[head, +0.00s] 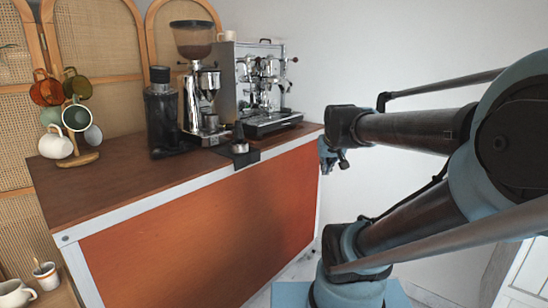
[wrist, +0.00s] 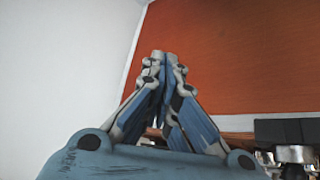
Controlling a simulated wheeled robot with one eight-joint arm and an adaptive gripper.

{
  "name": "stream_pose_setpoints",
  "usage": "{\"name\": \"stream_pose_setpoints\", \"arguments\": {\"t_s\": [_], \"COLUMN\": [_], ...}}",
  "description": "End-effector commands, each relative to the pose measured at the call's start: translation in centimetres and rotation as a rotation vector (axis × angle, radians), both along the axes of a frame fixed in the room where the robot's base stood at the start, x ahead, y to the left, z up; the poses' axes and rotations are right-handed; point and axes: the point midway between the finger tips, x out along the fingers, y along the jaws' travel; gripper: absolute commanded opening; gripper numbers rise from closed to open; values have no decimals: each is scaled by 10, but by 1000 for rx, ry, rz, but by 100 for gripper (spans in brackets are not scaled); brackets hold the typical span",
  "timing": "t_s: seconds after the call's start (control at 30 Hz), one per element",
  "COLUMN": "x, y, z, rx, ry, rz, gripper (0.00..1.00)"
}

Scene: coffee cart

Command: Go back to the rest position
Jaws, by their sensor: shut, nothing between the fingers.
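My gripper (wrist: 160,58) is shut and empty in the wrist view, its two blue fingers meeting at the tips. The orange front panel (wrist: 235,60) of the cart and a white wall (wrist: 65,60) show beyond it. In the head view my gripper (head: 336,160) hangs at the end of my arm, just past the cart's right end and below the worktop level. It looks apart from the cart (head: 215,225). Its fingers are small and partly hidden there.
The wooden worktop (head: 110,190) holds an espresso machine (head: 268,85), a grinder (head: 198,85), a black grinder (head: 161,110), a tamper on a black mat (head: 240,145) and a mug tree with several mugs (head: 76,118). Cups (head: 45,275) stand at lower left. The worktop's front left is clear.

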Motion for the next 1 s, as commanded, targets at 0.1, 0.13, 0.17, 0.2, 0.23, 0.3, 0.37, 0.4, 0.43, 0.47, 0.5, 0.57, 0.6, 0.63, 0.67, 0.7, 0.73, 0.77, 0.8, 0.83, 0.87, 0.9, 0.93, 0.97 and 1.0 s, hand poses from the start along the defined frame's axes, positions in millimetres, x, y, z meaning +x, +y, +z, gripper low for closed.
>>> {"name": "stream_pose_setpoints", "arguments": {"t_s": [0.1, 0.13, 0.17, 0.2, 0.23, 0.3, 0.37, 0.4, 0.43, 0.47, 0.5, 0.57, 0.6, 0.63, 0.67, 0.7, 0.73, 0.77, 0.8, 0.83, 0.87, 0.9, 0.93, 0.97, 1.0], "x": [-12, -14, -18, -28, -35, -53, -68, -79, -87, -95, -107, -123, -134, -141, -148, -155, -159, -162, -165, -166, -167, -167, -167, -167, -167], "y": [-9, -11, -13, -11, -11, -11, -11, -11, -11, -10, -11, -10, -11, -10, -10, -11, -11, -11, -11, -11, -11, -11, -11, -11, -11], "z": [-11, -14, -18, -26, -32, -46, -58, -66, -72, -78, -86, -98, -105, -109, -113, -118, -120, -122, -124, -124, -125, -125, -124, -125, -124], "rx": [21, 26, 30, 27, 26, 22, 20, 19, 18, 16, 15, 14, 12, 11, 10, 10, 9, 9, 9, 8, 8, 8, 8, 8, 8], "ry": [-7, -9, -6, 27, 48, 96, 141, 170, 194, 217, 248, 294, 324, 343, 362, 381, 394, 402, 411, 415, 417, 418, 418, 417, 417], "rz": [-33, -40, -45, -39, -37, -34, -33, -32, -30, -30, -29, -27, -26, -26, -25, -24, -24, -24, -23, -22, -23, -23, -23, -23, -23], "gripper": [0, 0, 0, 0, 0, 0, 0, 0, 0, 0, 0, 0, 0, 0, 0, 0, 0, 0, 0, 0, 0, 0, 0, 0, 0]}}
